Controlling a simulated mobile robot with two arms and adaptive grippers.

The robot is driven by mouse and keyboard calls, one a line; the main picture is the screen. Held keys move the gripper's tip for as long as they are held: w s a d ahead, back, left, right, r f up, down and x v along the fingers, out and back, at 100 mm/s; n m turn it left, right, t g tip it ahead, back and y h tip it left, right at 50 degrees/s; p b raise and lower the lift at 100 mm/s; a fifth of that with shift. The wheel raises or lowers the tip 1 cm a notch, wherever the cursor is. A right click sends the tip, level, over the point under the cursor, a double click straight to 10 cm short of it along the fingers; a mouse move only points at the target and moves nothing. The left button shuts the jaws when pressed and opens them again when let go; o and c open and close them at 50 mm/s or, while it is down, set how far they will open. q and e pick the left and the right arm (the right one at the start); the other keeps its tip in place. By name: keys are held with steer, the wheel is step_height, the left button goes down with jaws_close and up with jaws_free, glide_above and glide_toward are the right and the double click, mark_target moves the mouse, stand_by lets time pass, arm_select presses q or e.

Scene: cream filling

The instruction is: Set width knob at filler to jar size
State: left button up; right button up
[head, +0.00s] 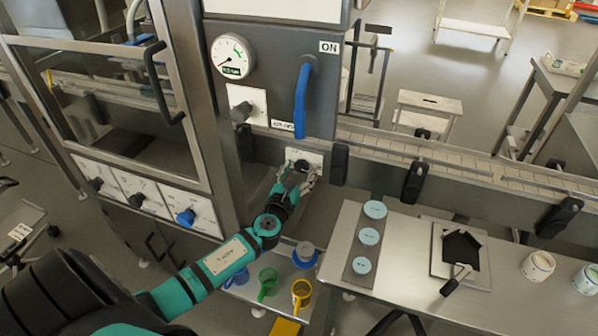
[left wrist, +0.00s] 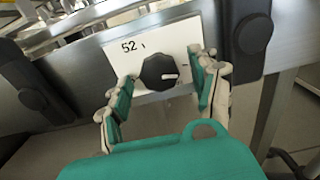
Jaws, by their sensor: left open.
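A black knob with a white mark sits on a white plate in the head view (head: 301,165), on the conveyor side of the machine. In the left wrist view the knob (left wrist: 160,72) is close, and the plate (left wrist: 122,45) reads "52". My left gripper (head: 297,180) is at the knob. In the left wrist view my left gripper (left wrist: 160,90) is open, with one finger on each side of the knob and a gap on both sides. My right gripper is not in view. Two white jars (head: 538,265) stand on the steel table at the right.
Other knobs sit left of the gripper, one blue (head: 186,217). A blue lever (head: 301,100) hangs under the ON label. A gauge (head: 232,57) is above. The steel table (head: 400,300) holds a dark plate (head: 460,250) and several pale discs. Colored cups (head: 268,282) stand below the arm.

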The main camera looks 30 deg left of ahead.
arm_select(q)
steer(key=c, duration=1.2)
